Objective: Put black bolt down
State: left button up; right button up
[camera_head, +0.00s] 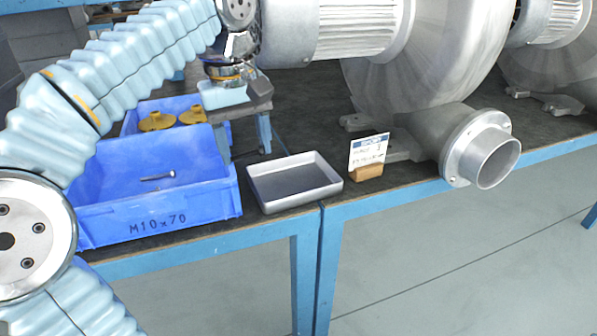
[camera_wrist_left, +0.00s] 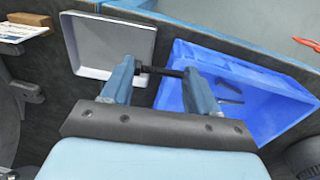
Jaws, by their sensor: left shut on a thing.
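My left gripper (camera_head: 245,145) hangs over the back of the bench, behind the grey tray (camera_head: 255,198) and beside the blue bin marked M10x70 (camera_head: 190,220). In the left wrist view its two blue fingers (camera_wrist_left: 160,72) are shut on a dark bolt (camera_wrist_left: 164,72), which lies crosswise between the tips. In that view the held bolt appears between the tray (camera_wrist_left: 76,60) and the bin (camera_wrist_left: 262,62). The held bolt cannot be made out in the head view. The tray looks empty. My right gripper is not in view.
A second blue bin (camera_head: 170,103) with yellow parts (camera_head: 157,121) stands behind. A small sign on a wooden block (camera_head: 368,171) stands right of the tray. A large grey blower (camera_head: 430,60) with a round outlet fills the right side. The bench edge (camera_head: 420,196) runs along the front.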

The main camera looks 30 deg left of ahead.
pick_arm(q)
jog(key=w+d+f, duration=0.1)
jog(key=w+f, duration=0.1)
jog(key=w, duration=0.3)
send_over(295, 187)
jog(key=f, duration=0.3)
jog(key=s+f, duration=0.1)
jog(key=f, duration=0.1)
jog(key=shift+a+f, duration=0.25)
jog(key=shift+w+f, duration=0.25)
jog(key=f, duration=0.2)
jog(key=shift+w+d+f+b, duration=0.15)
jog(key=shift+w+f+b, duration=0.1)
jog(key=shift+f+b, duration=0.1)
jog(key=shift+f, duration=0.5)
jog(key=shift+f, duration=0.2)
jog(key=o, duration=1)
jog(key=shift+o, duration=0.2)
